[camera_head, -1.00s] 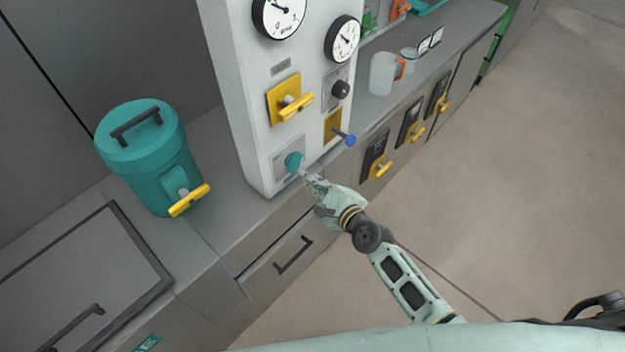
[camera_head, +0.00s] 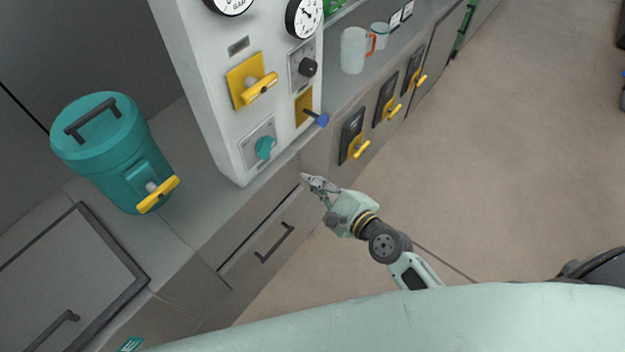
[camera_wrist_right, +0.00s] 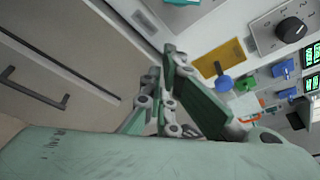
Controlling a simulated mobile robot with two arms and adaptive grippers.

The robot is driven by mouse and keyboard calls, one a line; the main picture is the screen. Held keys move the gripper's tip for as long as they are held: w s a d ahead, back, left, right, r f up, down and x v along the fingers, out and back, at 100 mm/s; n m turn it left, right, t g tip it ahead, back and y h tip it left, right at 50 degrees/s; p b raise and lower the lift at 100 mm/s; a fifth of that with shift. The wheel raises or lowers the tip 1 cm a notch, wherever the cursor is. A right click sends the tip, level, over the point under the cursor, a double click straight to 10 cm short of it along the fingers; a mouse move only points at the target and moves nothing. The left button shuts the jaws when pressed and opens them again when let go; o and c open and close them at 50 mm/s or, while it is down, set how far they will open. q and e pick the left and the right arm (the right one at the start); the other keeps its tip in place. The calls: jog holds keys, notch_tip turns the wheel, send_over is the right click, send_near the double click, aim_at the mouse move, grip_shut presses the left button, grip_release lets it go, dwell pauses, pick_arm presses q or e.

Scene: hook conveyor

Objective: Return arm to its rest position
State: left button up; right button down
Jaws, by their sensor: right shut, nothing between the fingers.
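My right gripper (camera_head: 306,178) is shut and empty in the head view. It hangs in front of the counter's edge, below and to the right of the control panel (camera_head: 207,118), apart from it. The teal knob (camera_head: 264,148) on the panel is to the upper left of the fingertips. In the right wrist view my right gripper (camera_wrist_right: 167,52) shows its fingers together, with the panel's lower face beyond. The right arm reaches in from the lower right of the head view. My left gripper is not in view.
A teal canister (camera_head: 112,150) with a yellow handle stands on the counter at left. The panel carries a yellow lever (camera_head: 259,86), a black knob (camera_head: 307,67) and a blue-tipped lever (camera_head: 321,119). A drawer handle (camera_head: 274,243) is below the gripper. Open floor (camera_head: 510,180) lies at right.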

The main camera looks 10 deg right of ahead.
dwell(0.3)
jog(key=shift+f, duration=0.15)
jog(key=s+d+f+n+g+h, duration=0.1)
jog(key=s+d+f+n+g, duration=0.2)
jog(key=f, duration=0.6)
jog(key=s+d+f+n+g+h, duration=0.1)
jog(key=s+f+n, duration=0.35)
jog(key=f, duration=0.35)
jog(key=s+d+f+n+g+h, duration=0.2)
jog(key=s+f+n, duration=0.15)
jog(key=f, duration=0.55)
jog(key=s+d+f+n+g, duration=0.1)
jog(key=s+f+n, duration=0.3)
jog(key=s, duration=0.6)
jog(key=s+d+f+n+g+h, duration=0.1)
jog(key=s+d+f+n+g, duration=0.1)
jog(key=s+f+n, duration=0.3)
jog(key=s+d+f+n+g+h, duration=0.1)
jog(key=s+f, duration=0.6)
jog(key=s, duration=0.7)
jog(key=d+n+g, duration=0.1)
jog(key=n+g, duration=0.1)
jog(key=n, duration=0.1)
jog(key=shift+s+d+f+n+g, duration=0.15)
jog(key=shift+s+f+n+g, duration=0.15)
jog(key=shift+f+n+g, duration=0.1)
